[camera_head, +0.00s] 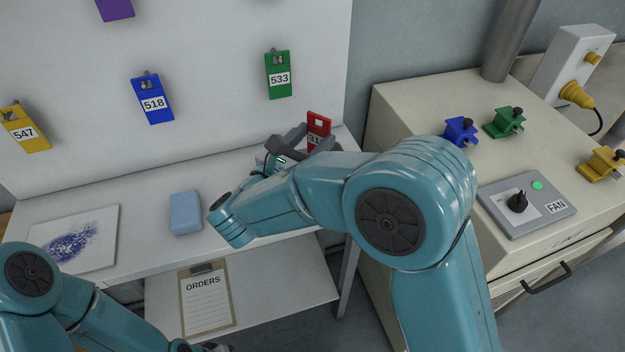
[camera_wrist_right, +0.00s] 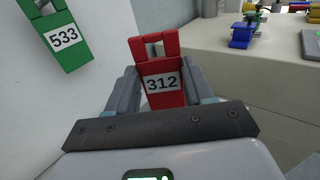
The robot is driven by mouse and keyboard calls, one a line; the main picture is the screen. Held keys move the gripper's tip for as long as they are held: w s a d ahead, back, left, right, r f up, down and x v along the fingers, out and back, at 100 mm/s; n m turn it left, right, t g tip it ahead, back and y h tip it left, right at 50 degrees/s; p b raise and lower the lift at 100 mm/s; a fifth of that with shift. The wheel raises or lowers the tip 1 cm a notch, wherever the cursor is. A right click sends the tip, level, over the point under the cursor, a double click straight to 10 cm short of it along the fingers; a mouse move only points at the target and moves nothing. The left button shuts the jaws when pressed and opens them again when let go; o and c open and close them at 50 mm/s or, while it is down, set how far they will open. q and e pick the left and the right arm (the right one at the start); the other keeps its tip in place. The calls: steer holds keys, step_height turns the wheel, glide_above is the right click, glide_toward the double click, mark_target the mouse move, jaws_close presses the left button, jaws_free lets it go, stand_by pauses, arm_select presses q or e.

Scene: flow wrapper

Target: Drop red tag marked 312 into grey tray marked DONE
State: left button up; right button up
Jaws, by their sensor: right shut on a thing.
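The red tag marked 312 (camera_head: 318,122) is near the right edge of the white board, and its label is partly covered in the head view. In the right wrist view the red tag (camera_wrist_right: 162,72) stands upright with its full number showing. My right gripper (camera_head: 308,141) is shut on it, with a grey finger on each side. I cannot tell whether the tag still touches a hook or the board. The grey tray marked DONE is in neither view. My left arm shows at the lower left of the head view, but its fingers do not show.
Green tag 533 (camera_head: 278,76), blue tag 518 (camera_head: 152,99) and yellow tag 547 (camera_head: 25,130) hang on the board. A blue block (camera_head: 185,212) lies on the white shelf below. The beige machine (camera_head: 400,117) with a FAN panel (camera_head: 541,207) stands at right.

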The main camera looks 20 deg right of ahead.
step_height(320, 180, down, 4)
steer(key=shift+a+r+b, duration=0.1)
steer(key=shift+b, duration=0.95)
steer(key=shift+w, duration=0.1)
steer(key=o, duration=1.1)
